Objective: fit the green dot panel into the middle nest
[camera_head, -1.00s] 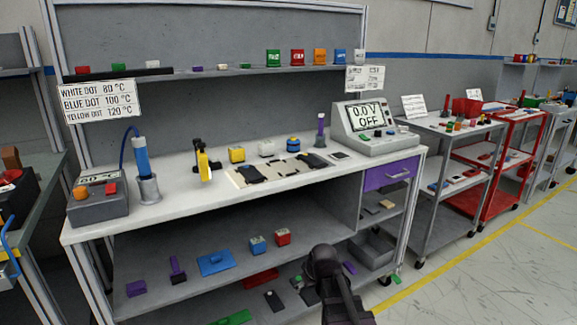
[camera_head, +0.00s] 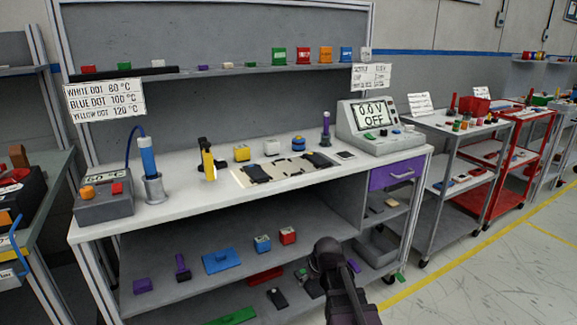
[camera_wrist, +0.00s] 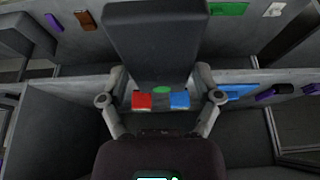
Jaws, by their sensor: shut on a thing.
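In the wrist view my gripper (camera_wrist: 162,98) has a finger on each side of a dark grey panel and is shut on it. The panel (camera_wrist: 155,40) has a green dot (camera_wrist: 162,89) near the gripper end. In the head view only my dark arm shows at the bottom centre, and the held panel cannot be made out. The pale nest fixture (camera_head: 240,178) lies on the white bench. Dark panels sit at its left (camera_head: 257,173) and right (camera_head: 317,160). The middle nest (camera_head: 287,168) between them looks mostly bare. My arm is in front of the bench, below its top.
A red cube (camera_head: 287,236) and a blue cube (camera_head: 262,243) sit on the shelf below.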

